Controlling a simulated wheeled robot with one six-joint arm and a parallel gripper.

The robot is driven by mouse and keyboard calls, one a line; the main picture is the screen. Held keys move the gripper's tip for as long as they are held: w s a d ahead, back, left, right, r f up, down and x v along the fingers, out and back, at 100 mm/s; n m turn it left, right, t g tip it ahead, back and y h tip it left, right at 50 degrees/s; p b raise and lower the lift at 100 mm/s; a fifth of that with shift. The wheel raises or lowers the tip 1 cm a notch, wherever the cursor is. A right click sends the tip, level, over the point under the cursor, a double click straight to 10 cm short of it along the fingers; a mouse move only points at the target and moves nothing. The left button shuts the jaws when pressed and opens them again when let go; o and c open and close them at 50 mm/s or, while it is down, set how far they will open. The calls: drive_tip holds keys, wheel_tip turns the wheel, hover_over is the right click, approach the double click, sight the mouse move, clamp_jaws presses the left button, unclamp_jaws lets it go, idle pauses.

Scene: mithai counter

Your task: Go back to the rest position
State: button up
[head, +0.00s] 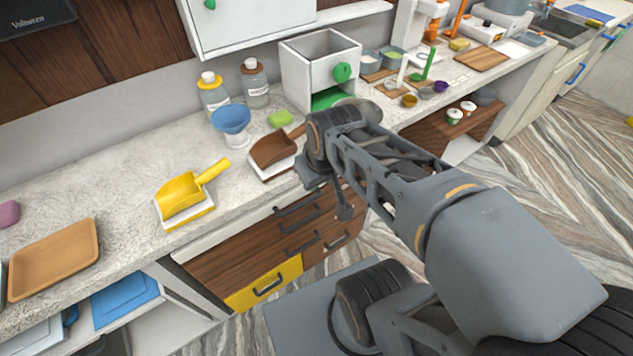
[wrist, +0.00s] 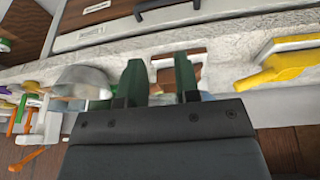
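My gripper (wrist: 160,80) shows in the wrist view as two dark green fingers standing apart. No held object is visible between them. In the head view my arm reaches over the counter (head: 125,152), and its wrist hides the fingers. The brown scoop (head: 275,148) lies on its white stand just left of my wrist. Part of a brown surface with a white border (wrist: 165,65) shows behind the fingers in the wrist view.
A yellow scoop (head: 180,194), a blue funnel (head: 231,119) and bottles (head: 213,92) stand left of my arm. A white box with a green knob (head: 318,72) stands behind it. A grey rounded object (wrist: 85,80) is beside the fingers. A brown tray (head: 55,259) lies far left.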

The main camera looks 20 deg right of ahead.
drive_tip(key=shift+s+a+f+m, duration=0.3)
drive_tip(key=shift+s+a+m, duration=0.1)
drive_tip(key=shift+s+m, duration=0.25)
drive_tip(key=shift+w, duration=0.1)
idle(0.8)
